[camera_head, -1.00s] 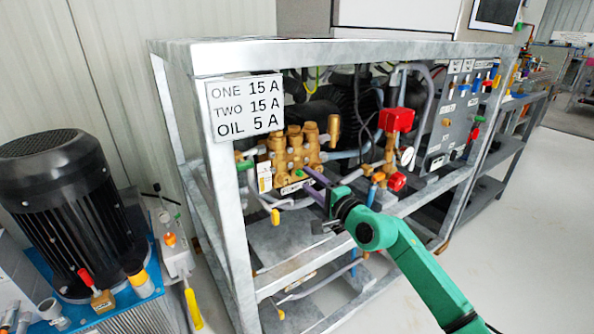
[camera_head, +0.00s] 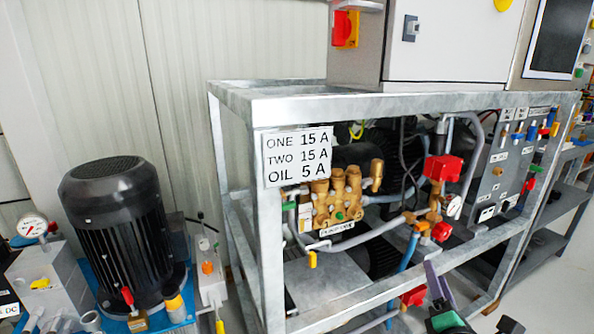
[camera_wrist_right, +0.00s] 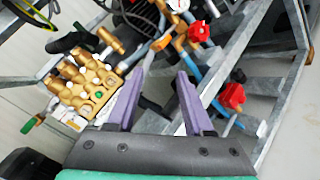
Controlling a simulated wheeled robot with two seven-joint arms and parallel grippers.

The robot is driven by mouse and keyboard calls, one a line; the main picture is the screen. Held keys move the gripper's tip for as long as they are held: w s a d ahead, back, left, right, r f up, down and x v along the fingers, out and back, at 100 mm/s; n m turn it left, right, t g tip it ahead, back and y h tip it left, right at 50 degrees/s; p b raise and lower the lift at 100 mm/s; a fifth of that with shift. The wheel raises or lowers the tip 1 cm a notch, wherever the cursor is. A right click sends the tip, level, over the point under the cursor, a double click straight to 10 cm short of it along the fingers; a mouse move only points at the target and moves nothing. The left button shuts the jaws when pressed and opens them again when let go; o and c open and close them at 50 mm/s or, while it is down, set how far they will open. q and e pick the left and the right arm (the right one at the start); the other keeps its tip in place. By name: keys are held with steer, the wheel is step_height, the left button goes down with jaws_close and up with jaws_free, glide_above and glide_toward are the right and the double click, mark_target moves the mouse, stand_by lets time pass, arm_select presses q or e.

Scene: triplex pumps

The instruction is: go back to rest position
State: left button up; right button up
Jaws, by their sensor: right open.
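My right gripper (camera_head: 438,283) shows at the bottom right of the head view, in front of the pump frame, with only its purple fingers and part of the green wrist in the picture. In the right wrist view its two purple fingers (camera_wrist_right: 163,100) stand apart with nothing between them. The gripper is apart from the brass pump (camera_head: 337,199), which sits inside the frame and shows at the left of the wrist view (camera_wrist_right: 85,85). My left gripper is in neither view.
A grey metal frame (camera_head: 270,235) surrounds the pump, with red valve parts (camera_head: 442,169) and a sign (camera_head: 297,156). A black motor (camera_head: 118,235) stands at the left. A control cabinet (camera_head: 440,45) is behind.

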steer(key=s+a+f+m+g+y, duration=0.1)
steer(key=s+f+m+g, duration=0.35)
steer(key=f+m, duration=0.35)
steer(key=s+f+m+g, duration=0.45)
steer(key=f+m, duration=0.25)
steer(key=f, duration=0.4)
steer(key=s+a+f+m+g+y+p, duration=0.5)
steer(key=s+a+f+m+g+p, duration=0.1)
steer(key=s+a+f+p, duration=0.45)
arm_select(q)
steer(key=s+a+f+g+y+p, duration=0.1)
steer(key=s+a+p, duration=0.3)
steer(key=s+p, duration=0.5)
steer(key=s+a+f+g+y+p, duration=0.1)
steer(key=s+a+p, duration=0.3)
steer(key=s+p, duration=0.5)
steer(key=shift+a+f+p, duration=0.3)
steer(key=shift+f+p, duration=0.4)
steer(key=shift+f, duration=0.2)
arm_select(e)
steer(key=s+d, duration=0.4)
steer(key=s, duration=0.4)
steer(key=s+d+g+h, duration=0.1)
steer(key=s+d, duration=0.3)
steer(key=s, duration=0.5)
steer(key=shift+f+g+h, duration=0.3)
steer(key=shift+s, duration=0.1)
